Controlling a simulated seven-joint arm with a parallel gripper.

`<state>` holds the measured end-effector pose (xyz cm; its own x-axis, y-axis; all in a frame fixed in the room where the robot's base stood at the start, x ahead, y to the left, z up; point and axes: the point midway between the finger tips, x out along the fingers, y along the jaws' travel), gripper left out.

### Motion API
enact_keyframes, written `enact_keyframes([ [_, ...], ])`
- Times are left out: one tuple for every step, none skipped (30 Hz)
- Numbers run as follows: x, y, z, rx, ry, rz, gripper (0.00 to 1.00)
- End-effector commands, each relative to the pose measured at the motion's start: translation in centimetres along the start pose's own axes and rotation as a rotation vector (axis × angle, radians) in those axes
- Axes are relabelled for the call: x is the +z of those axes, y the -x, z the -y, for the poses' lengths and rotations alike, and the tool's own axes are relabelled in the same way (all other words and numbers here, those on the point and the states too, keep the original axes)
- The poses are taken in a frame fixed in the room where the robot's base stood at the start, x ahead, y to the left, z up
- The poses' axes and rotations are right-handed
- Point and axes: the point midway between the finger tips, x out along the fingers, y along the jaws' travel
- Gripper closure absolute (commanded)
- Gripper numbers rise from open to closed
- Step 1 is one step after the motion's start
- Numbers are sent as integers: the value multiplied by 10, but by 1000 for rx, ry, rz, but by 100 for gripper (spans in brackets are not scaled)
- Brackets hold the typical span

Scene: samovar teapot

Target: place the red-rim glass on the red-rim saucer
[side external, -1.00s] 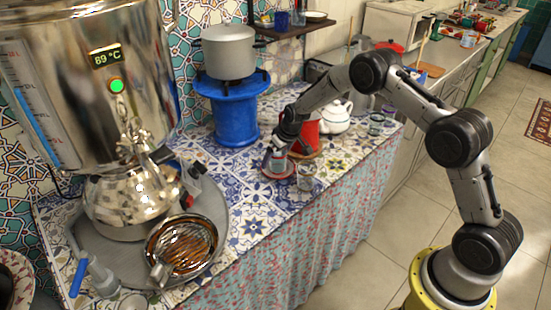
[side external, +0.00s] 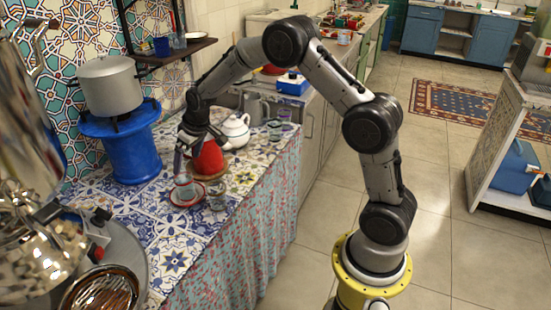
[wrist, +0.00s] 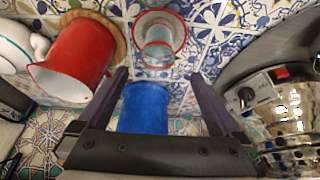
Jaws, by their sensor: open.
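The red-rim saucer (side external: 177,202) lies on the patterned tile counter near its front edge. In the wrist view the glass (wrist: 159,53) sits within the saucer (wrist: 138,27), beyond my fingertips. My gripper (wrist: 160,78) is open, with a finger to either side and nothing between them touching the glass. In the side view my gripper (side external: 187,160) is just above and behind the glass.
Another clear glass (side external: 217,194) stands close right of the saucer. A red pot (side external: 208,160) is just behind, with a white teapot (side external: 236,130) beyond. A blue stand (side external: 122,145) with a pot and the shiny samovar (side external: 30,235) are to the left.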

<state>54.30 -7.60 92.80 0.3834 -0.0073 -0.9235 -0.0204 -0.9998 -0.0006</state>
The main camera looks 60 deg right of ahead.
Motion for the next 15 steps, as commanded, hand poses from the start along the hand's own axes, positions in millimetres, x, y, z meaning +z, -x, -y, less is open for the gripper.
enact_keyframes([
  [-1,21,5,-1,4,-13,0],
  [1,34,8,-2,5,-17,0],
  [5,55,13,-3,7,-22,0],
  [9,72,17,-4,10,-27,0],
  [15,89,21,-4,12,-30,0],
  [24,112,26,-6,13,-35,0],
  [32,129,30,-7,14,-39,0],
  [41,145,34,-8,16,-40,0],
  [54,165,39,-9,17,-46,0],
  [64,180,43,-9,17,-48,0],
  [75,194,46,-9,19,-53,0],
  [91,211,50,-10,21,-57,0],
  [103,223,53,-10,21,-62,0],
  [116,234,55,-11,22,-64,0],
  [134,248,58,-11,22,-70,0],
])
